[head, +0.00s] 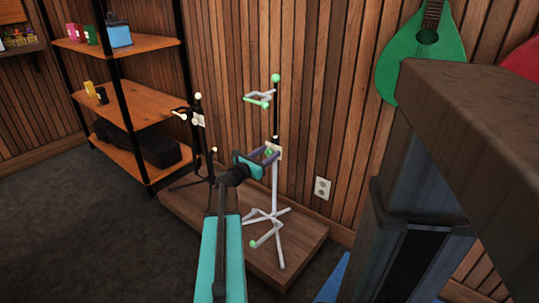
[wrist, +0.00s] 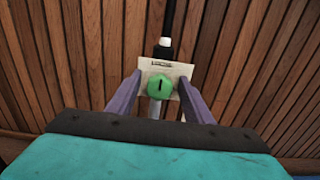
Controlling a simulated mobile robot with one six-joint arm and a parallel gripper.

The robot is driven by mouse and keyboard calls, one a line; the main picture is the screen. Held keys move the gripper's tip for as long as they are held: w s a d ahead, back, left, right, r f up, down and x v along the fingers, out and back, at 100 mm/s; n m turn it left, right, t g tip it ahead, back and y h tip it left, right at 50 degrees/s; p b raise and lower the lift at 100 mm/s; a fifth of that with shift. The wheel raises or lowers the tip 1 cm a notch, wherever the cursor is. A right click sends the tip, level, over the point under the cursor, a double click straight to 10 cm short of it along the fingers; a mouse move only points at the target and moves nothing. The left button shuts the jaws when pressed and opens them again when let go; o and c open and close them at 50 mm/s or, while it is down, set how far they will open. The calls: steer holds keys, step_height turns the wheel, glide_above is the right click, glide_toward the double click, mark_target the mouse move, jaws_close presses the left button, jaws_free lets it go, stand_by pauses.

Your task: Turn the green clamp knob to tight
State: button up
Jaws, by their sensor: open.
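The green clamp knob (wrist: 160,87) is round with a short dark, nearly upright mark on its face. It sits on a pale plate (wrist: 149,66) with a small dark marking above the knob, on the pole of a white stand (head: 275,190). In the head view the knob (head: 268,152) is small and partly hidden by my gripper. My gripper (wrist: 160,78) is open, its two purple fingers to the left and right of the knob. Gaps show between the knob and both fingers in the wrist view; how deep the fingertips reach is hard to tell.
The stand rests on a low wooden platform (head: 300,238) against the slatted wall. A second, dark stand (head: 197,118) is close on the left. A shelf rack (head: 140,105) is at far left.

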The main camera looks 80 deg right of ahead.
steer(key=shift+s+d, duration=0.1)
steer(key=shift+d, duration=0.1)
steer(key=c, duration=1)
steer(key=shift+s+f+m+b, duration=0.1)
steer(key=shift+m+b, duration=0.35)
steer(key=shift+m, duration=0.35)
steer(key=o, duration=1)
steer(key=shift+a, duration=0.2)
steer(key=p+v, duration=0.3)
steer(key=v, duration=1)
steer(key=shift+a, duration=0.2)
